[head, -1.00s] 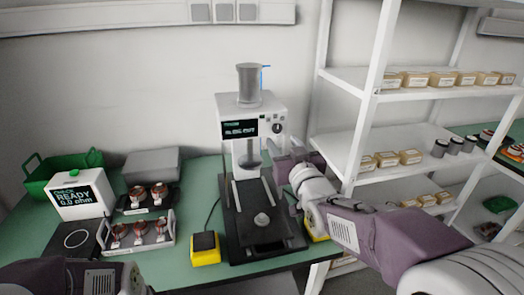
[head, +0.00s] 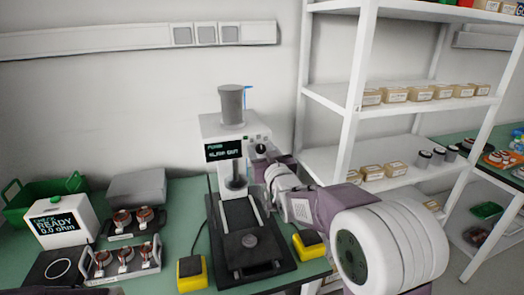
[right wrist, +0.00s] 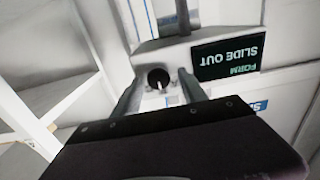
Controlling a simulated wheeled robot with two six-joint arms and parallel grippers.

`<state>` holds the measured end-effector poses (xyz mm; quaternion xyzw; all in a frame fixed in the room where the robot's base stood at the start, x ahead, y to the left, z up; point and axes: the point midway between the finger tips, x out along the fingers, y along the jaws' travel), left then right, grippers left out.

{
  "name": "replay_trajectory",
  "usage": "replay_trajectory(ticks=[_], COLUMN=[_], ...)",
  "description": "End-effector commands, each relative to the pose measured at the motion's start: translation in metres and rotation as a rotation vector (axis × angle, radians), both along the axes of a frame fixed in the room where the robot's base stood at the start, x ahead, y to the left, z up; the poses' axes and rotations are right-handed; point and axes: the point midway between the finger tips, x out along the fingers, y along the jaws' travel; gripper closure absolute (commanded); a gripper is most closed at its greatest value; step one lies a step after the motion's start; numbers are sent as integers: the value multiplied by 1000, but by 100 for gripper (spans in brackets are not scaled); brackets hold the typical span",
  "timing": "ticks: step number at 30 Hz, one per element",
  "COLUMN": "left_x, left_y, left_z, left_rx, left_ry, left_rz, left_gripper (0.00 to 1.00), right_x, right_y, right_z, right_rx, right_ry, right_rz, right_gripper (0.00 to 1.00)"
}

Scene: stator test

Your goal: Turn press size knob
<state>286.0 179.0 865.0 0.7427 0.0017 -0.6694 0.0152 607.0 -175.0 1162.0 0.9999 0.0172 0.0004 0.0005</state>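The press (head: 222,132) stands on the bench with a grey cylinder on top. Its dark round knob (head: 260,149) is on the front, right of the display. In the right wrist view the knob (right wrist: 158,78) shows a white pointer mark. The display (right wrist: 228,59) reads "FORM SLIDE OUT", upside down in that view. My right gripper (right wrist: 160,88) is open, its fingers on either side of the knob in that picture, with no clear contact. In the head view my right gripper (head: 266,162) is just below the knob, partly hidden by its own wrist. My left gripper is not visible.
The press slide (head: 240,221) reaches forward. Yellow-based blocks (head: 192,272) (head: 310,243) flank it. Coil trays (head: 122,260) and a white tester (head: 62,221) are at left. A white shelf rack (head: 352,100) stands close at right of my right arm.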

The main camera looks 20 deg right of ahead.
Motion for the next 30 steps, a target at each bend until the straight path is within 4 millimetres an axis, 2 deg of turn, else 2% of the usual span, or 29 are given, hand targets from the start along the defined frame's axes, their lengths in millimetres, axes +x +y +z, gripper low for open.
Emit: replay_trajectory(ticks=[1,3,5,17,30], left_x=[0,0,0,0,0], left_y=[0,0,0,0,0], left_z=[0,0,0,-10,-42], left_rx=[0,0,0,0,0], left_ry=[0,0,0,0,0], left_rz=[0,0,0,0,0], left_gripper=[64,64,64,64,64], right_x=[0,0,0,-1,-1], right_y=[0,0,0,0,1], right_z=[0,0,0,-2,-4], right_rx=[0,0,0,-79,-431], right_ry=[0,0,0,-3,-15], right_rz=[0,0,0,0,0], right_gripper=[66,85,100,100,100])
